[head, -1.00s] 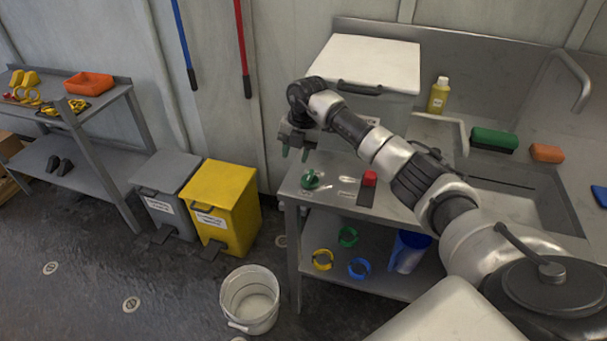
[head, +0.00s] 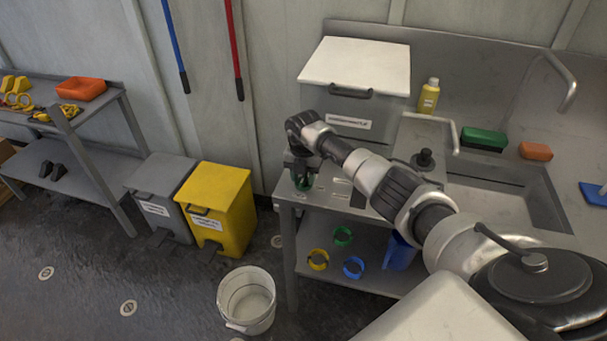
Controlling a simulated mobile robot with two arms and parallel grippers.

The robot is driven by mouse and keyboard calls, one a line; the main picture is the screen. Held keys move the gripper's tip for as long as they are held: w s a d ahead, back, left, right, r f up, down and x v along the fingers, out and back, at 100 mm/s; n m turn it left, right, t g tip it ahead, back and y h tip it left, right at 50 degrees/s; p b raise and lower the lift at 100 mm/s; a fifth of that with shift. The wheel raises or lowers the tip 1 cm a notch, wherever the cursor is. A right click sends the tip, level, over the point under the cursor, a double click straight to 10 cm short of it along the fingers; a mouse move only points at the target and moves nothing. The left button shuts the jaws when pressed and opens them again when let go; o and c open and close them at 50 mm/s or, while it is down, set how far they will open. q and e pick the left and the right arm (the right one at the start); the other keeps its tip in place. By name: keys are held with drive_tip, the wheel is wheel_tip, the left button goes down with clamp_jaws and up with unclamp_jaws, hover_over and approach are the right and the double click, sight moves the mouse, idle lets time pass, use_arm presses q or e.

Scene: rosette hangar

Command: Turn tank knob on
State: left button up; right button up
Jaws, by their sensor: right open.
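A grey tank or bin (head: 385,112) with a white lid and a dark handle stands on the counter behind the gripper. My left gripper is not in view.
A yellow bottle (head: 428,98), green brush (head: 483,139) and orange block (head: 535,151) stand around the sink (head: 500,205). Coloured rings lie on the shelf below. A yellow bin (head: 225,210) and white bucket (head: 246,300) stand on the floor.

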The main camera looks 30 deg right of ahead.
clamp_jaws()
